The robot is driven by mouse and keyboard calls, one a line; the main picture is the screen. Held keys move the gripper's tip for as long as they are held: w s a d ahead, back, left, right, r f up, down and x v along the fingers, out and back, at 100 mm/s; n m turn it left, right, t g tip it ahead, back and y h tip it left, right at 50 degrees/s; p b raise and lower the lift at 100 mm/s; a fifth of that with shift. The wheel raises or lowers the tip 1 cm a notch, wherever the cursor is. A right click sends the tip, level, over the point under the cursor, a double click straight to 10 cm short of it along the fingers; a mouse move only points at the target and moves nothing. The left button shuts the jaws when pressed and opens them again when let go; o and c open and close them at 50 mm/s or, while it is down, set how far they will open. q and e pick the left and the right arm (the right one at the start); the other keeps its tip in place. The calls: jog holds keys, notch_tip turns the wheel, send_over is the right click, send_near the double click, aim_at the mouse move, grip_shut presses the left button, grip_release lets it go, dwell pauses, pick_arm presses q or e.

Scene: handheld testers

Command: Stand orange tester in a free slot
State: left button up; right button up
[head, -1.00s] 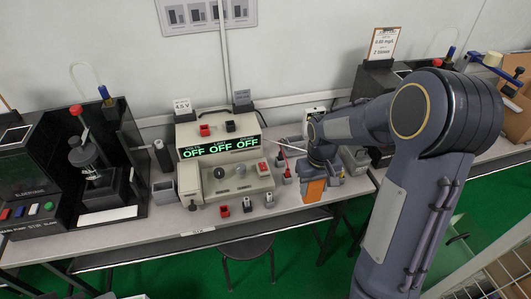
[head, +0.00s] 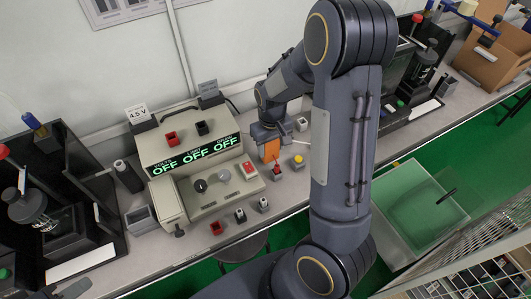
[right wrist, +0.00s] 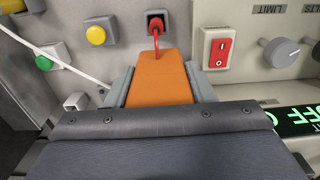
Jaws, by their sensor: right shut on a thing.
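The orange tester (head: 271,150) is a flat orange block held by my right gripper (head: 267,132) above the bench, just right of the beige power supply (head: 205,145). In the right wrist view the orange tester (right wrist: 163,80) lies between the two grey fingers, which are shut on its sides. A thin red lead or probe (right wrist: 156,42) reaches from a red-topped block toward the tester's far end; I cannot tell whether they touch. I cannot pick out a free slot with certainty.
Small blocks stand close by, including a yellow-button block (head: 298,162) and a red-topped block (head: 276,174). Several others line the bench's front edge. Black stations stand at both sides. A translucent bin (head: 425,215) and a wire rack (head: 480,235) are at lower right.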

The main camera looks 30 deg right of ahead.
aim_at(271, 156)
notch_tip(271, 156, down, 5)
dwell(0.3)
jog(key=shift+f, duration=0.1)
jog(key=o, duration=1)
jog(key=shift+o, duration=0.2)
